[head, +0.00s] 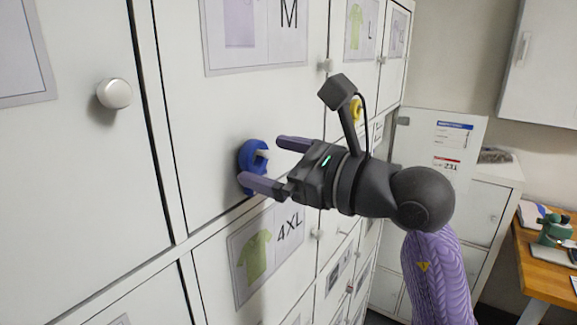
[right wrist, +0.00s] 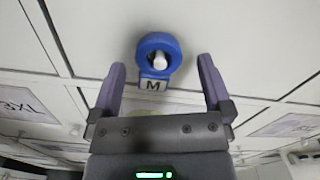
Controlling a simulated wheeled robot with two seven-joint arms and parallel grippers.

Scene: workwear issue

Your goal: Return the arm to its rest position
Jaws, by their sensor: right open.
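My right gripper (head: 272,163) is open and empty in front of the white locker doors, its two purple fingers spread apart. A blue ring tag (head: 248,158) hangs around a white knob on the locker door marked M, close beyond the fingertips. In the right wrist view the blue ring tag (right wrist: 157,56) shows a small label reading M, and it sits ahead of the open fingers (right wrist: 161,80). The fingers do not hold the tag. My right arm (head: 420,200) reaches in from the lower right. My left gripper is out of view.
Locker doors with knobs (head: 114,94) and size cards (head: 266,250) fill the left and centre. A yellow tag (head: 355,109) hangs farther back behind my wrist. A white cabinet (head: 493,195) and a wooden desk (head: 548,271) stand at the right.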

